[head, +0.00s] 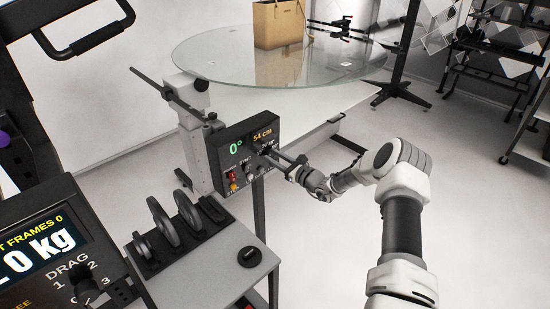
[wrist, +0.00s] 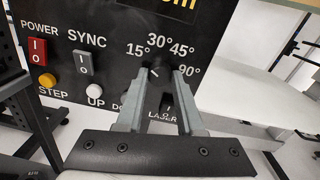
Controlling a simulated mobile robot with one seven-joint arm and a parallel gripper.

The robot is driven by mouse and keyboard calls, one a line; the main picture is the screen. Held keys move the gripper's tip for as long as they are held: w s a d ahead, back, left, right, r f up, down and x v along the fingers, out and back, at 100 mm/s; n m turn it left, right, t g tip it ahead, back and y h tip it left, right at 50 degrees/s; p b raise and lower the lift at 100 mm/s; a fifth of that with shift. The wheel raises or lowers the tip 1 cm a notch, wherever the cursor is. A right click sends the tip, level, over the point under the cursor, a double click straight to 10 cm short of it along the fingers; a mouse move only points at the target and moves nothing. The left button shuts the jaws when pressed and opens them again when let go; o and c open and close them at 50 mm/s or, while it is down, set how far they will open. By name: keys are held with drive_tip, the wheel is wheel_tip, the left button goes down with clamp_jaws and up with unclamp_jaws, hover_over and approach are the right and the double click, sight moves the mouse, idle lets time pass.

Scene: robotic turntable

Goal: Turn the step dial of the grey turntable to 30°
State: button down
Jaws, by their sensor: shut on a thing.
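The grey turntable's black control panel (head: 237,160) shows a green 0° and an orange 54 CM reading in the head view. In the wrist view, the small black step dial (wrist: 160,72) sits below the labels 15°, 30°, 45° and 90°. My gripper (wrist: 161,76) has its two grey fingers on either side of the dial, shut on it. The dial is partly hidden by the fingers, and I cannot tell for sure which label its mark points at. In the head view my gripper (head: 270,152) reaches the panel's right part from the right.
Beside the dial are a red POWER switch (wrist: 37,50), a SYNC switch (wrist: 83,62), an orange STEP button (wrist: 47,80) and a white UP button (wrist: 93,91). A LASER switch (wrist: 166,101) lies just below, between the fingers. A glass disc (head: 215,58) holds a paper bag (head: 279,24).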

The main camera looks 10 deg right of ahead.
drive_tip(key=shift+m, duration=0.3)
drive_tip(key=m, duration=0.3)
drive_tip(key=shift+m, duration=2.6)
drive_tip(key=c, duration=0.5)
unclamp_jaws()
drive_tip(key=shift+c, duration=0.2)
drive_tip(key=p+v, duration=0.1)
drive_tip(key=v, duration=1.6)
drive_tip(key=shift+s+f+p, duration=0.2)
drive_tip(key=shift+s+p, duration=0.1)
drive_tip(key=shift+p, duration=0.05)
